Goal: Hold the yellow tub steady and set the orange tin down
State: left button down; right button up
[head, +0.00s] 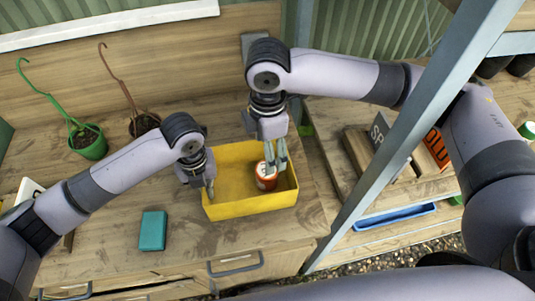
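The yellow tub (233,209) is an open rectangular box on the wooden bench, near its right end. My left gripper (209,188) is at the tub's left wall, its fingertips down at the rim; it looks shut on that wall, though the arm hides part of the contact. The orange tin (266,183), with a pale label band, is upright inside the tub's right part. My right gripper (277,160) reaches down into the tub from above, its fingers at the tin's upper right side, seemingly shut on it. Whether the tin touches the tub's floor is hard to tell.
A teal box (153,231) lies on the bench left of the tub. Two plant pots, one green (88,146) and one dark (146,124), stand at the back left. A grey post (396,140) rises right of the bench. The tub's left part is empty.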

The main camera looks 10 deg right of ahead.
pick_arm(q)
jog(key=c, duration=1.7)
grip_release()
notch_tip(320, 180, up, 12)
jog(key=shift+r, duration=0.1)
